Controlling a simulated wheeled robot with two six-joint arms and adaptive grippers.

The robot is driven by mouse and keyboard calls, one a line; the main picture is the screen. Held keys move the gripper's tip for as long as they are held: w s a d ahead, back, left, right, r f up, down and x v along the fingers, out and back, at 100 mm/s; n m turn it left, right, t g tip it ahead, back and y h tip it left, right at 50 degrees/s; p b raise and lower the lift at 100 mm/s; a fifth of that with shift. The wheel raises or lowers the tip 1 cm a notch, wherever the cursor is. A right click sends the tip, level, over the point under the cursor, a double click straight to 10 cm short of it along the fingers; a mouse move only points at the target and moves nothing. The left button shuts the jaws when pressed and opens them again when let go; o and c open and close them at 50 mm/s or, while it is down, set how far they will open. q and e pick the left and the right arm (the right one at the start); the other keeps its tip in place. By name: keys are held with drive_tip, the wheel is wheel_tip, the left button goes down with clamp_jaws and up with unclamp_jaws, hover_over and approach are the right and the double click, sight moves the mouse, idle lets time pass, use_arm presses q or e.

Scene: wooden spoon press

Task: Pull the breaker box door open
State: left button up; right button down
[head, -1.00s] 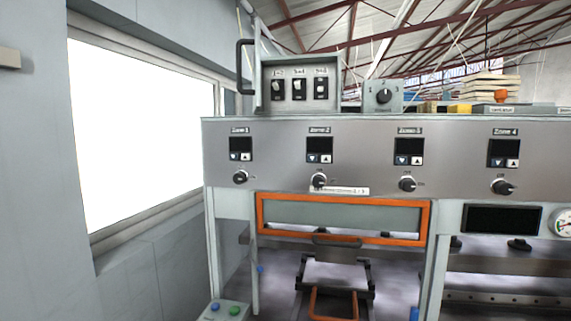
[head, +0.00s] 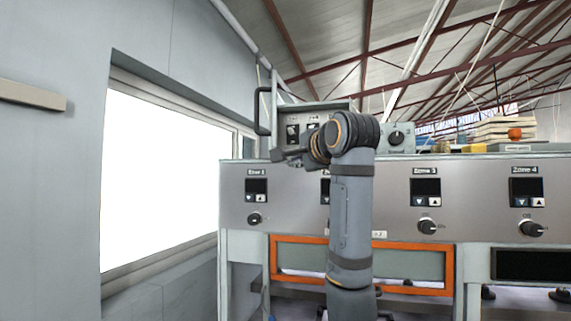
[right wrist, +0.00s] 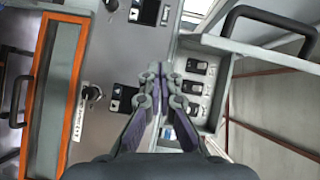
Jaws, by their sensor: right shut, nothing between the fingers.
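The grey breaker box (head: 342,106) sits on top of the press at its left end, with several black switches showing inside. Its door (head: 274,100) stands open at the box's left side, seen nearly edge-on, with a black handle (head: 262,110). In the right wrist view the switches (right wrist: 196,67) and the door handle (right wrist: 268,18) show at upper right. My right gripper (head: 278,155) is in front of the box's lower left part and covers some of it. Its fingers (right wrist: 160,72) are shut and empty, apart from the handle. My left gripper is out of view.
The press front panel (head: 390,187) with knobs and zone displays lies below the box. A selector switch box (head: 397,137) stands to the right. A wall with a bright window (head: 160,170) is at left. An orange-framed opening (head: 450,265) is below.

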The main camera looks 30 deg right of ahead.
drive_tip(key=s+r+m+t, duration=0.1)
drive_tip(key=s+r+m, duration=0.1)
drive_tip(key=s+r, duration=0.6)
drive_tip(key=w+f+p, duration=0.2)
drive_tip(key=w+p, duration=0.4)
drive_tip(key=w, duration=0.5)
drive_tip(key=shift+a+f+h+p, duration=0.3)
drive_tip(key=shift+a+p, duration=0.1)
drive_tip(key=shift+a, duration=0.05)
